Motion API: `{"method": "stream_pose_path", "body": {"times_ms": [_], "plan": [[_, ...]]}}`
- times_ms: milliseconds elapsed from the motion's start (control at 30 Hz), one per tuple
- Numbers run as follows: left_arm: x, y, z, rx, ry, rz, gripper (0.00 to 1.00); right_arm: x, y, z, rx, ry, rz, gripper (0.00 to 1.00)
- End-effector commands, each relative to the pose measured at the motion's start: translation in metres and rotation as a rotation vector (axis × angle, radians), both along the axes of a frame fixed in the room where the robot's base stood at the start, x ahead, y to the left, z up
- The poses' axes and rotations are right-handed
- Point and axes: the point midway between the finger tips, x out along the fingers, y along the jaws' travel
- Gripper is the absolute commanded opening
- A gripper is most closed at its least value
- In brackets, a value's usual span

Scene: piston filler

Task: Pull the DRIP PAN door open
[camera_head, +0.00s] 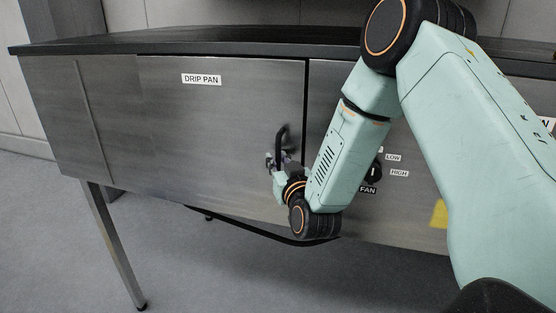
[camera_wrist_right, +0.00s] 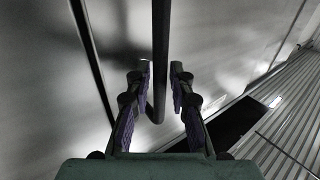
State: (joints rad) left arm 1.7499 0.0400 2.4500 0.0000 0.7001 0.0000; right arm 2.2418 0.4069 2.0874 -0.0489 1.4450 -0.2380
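The DRIP PAN door (camera_head: 220,120) is a grey metal panel with a white label (camera_head: 201,79); it looks flush with the cabinet front. Its black upright bar handle (camera_head: 282,134) is near the door's right edge. My right gripper (camera_head: 276,160) is at the lower part of this handle. In the right wrist view the handle (camera_wrist_right: 160,50) runs between the two fingertips (camera_wrist_right: 161,85), which stand close on either side of it. My left gripper is not in view.
A dark seam (camera_head: 306,110) separates the door from the right panel. That panel carries a knob (camera_head: 375,172) with LOW and HIGH labels, partly behind my right arm. A dark worktop (camera_head: 240,48) overhangs the front. A black curved hose or bar (camera_head: 260,234) hangs below. Floor in front is clear.

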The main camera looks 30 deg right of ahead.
Motion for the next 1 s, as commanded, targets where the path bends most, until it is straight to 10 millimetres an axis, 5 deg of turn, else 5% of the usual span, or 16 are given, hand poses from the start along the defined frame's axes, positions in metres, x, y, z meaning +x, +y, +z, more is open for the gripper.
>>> {"method": "stream_pose_path", "body": {"times_ms": [167, 433, 1000], "plan": [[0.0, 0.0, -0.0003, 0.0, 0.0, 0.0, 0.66, 0.0006, 0.0008, -0.0004, -0.001, 0.0, 0.0, 0.22], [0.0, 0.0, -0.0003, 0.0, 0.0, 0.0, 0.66, 0.0004, 0.0005, -0.0005, 0.0, 0.0, 0.0, 0.0], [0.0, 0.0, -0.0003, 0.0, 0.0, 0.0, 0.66, 0.0002, 0.0002, -0.0001, 0.0, -0.001, -0.001, 0.0]]}}
